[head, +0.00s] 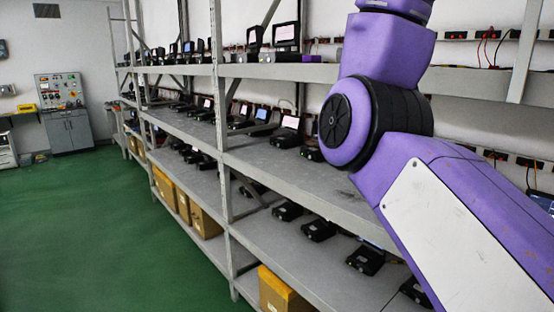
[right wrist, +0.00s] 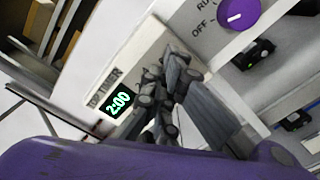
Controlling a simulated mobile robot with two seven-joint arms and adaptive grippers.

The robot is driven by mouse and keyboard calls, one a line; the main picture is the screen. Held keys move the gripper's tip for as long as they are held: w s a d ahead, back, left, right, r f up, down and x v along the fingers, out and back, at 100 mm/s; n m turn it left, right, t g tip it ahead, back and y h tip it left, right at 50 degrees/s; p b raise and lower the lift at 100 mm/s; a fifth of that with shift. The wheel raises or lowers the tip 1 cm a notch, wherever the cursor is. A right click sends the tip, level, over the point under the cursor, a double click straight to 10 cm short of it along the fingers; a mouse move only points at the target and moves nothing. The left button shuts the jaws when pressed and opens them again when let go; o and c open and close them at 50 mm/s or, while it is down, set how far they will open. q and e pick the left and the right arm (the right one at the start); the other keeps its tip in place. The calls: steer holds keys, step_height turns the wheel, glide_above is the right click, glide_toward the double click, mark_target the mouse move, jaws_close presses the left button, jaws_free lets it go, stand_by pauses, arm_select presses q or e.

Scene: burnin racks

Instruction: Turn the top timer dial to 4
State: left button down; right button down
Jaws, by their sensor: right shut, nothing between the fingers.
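In the right wrist view a pale panel carries the label "TOP TIMER" (right wrist: 104,88) and a dark display (right wrist: 118,103) reading 2:00 in green digits. My right gripper (right wrist: 172,72), with dark grey fingers, is shut in front of this panel, to the right of the display. The top timer dial is not visible; the fingers cover part of the panel, and I cannot tell whether they touch it. A purple knob (right wrist: 238,14) beside "OFF" and a partly cut-off "RU" marking sits at the upper right, apart from the fingers. My left gripper is not in view.
Grey shelving (head: 300,180) runs along the right with several small black devices. Yellow-brown boxes (head: 207,221) sit on its bottom level. A control panel on a grey cabinet (head: 70,132) stands at the far left. The green floor (head: 100,225) is open.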

steer(key=shift+w+d+f, duration=0.15)
steer(key=shift+d+f, duration=0.1)
steer(key=shift+f, duration=0.15)
steer(key=shift+s+d+f, duration=0.1)
steer(key=shift+d+f, duration=0.1)
steer(key=shift+f, duration=0.25)
steer(key=shift+s+d+f, duration=0.1)
steer(key=shift+d+f, duration=0.05)
steer(key=shift+f, duration=0.25)
steer(key=shift+s+f, duration=0.1)
steer(key=shift+f, duration=0.05)
steer(key=shift+s+d, duration=0.15)
steer(key=shift+s, duration=0.1)
stand_by(0.3)
steer(key=v, duration=0.6)
steer(key=shift+d, duration=0.1)
